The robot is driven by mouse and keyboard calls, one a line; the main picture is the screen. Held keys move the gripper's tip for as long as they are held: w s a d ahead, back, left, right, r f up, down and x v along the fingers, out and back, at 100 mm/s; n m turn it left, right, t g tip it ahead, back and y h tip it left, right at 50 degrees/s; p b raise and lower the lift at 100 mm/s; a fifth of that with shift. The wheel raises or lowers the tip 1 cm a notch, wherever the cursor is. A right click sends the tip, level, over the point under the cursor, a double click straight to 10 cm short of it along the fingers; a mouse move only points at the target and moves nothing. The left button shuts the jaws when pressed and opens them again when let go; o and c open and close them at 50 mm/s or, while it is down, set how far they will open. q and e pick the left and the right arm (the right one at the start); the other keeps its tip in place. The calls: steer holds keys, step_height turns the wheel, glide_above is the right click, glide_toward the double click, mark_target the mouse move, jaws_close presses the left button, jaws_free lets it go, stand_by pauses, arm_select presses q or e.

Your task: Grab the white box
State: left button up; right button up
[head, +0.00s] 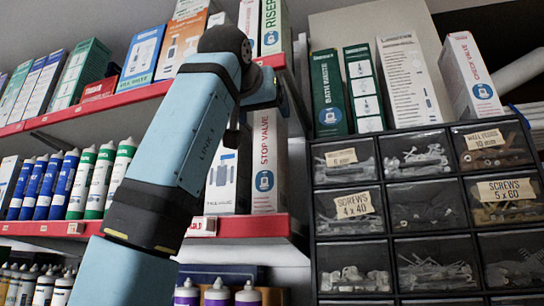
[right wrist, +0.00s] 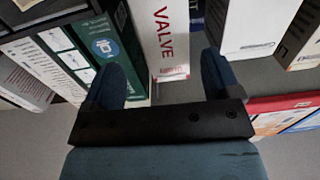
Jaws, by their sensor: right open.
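Several white boxes are in view. One with red STOP VALVE lettering (head: 268,165) stands on the middle shelf, beside another white box (head: 225,182) that is partly behind my right arm. In the right wrist view, a white box lettered VALVE (right wrist: 172,35) lies ahead, between the fingers of my right gripper (right wrist: 162,62). The gripper is open, and I see no contact. In the head view my right wrist is in front of the shelf and its fingers are mostly hidden. My left gripper is not in view.
Shelves with red edges (head: 240,226) hold boxes and blue and green tubes (head: 95,180). A black drawer cabinet (head: 383,133) stands at the right, with green boxes (head: 327,92) and white boxes (head: 408,85) on top. The upper shelf is close above my wrist.

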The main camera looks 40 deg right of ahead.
mark_target(266, 120)
steer(key=shift+x, duration=1.25)
steer(key=shift+w+d+r+p, duration=0.15)
steer(key=shift+w+d+p, duration=0.25)
steer(key=shift+p, duration=0.35)
steer(key=x, duration=0.2)
steer(key=p+x, duration=0.1)
steer(key=shift+w+d, duration=0.2)
steer(key=shift+w, duration=0.2)
steer(key=shift+d+f, duration=0.2)
steer(key=shift+f, duration=0.05)
steer(key=shift+s+a, duration=0.1)
steer(key=shift+a, duration=0.05)
steer(key=shift+c, duration=0.8)
steer(key=shift+a+r, duration=0.1)
steer(key=shift+a, duration=0.1)
steer(key=c, duration=1.2)
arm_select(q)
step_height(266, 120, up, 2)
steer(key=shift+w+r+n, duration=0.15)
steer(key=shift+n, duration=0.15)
arm_select(e)
steer(key=shift+d, duration=0.1)
steer(key=shift+c, duration=0.2)
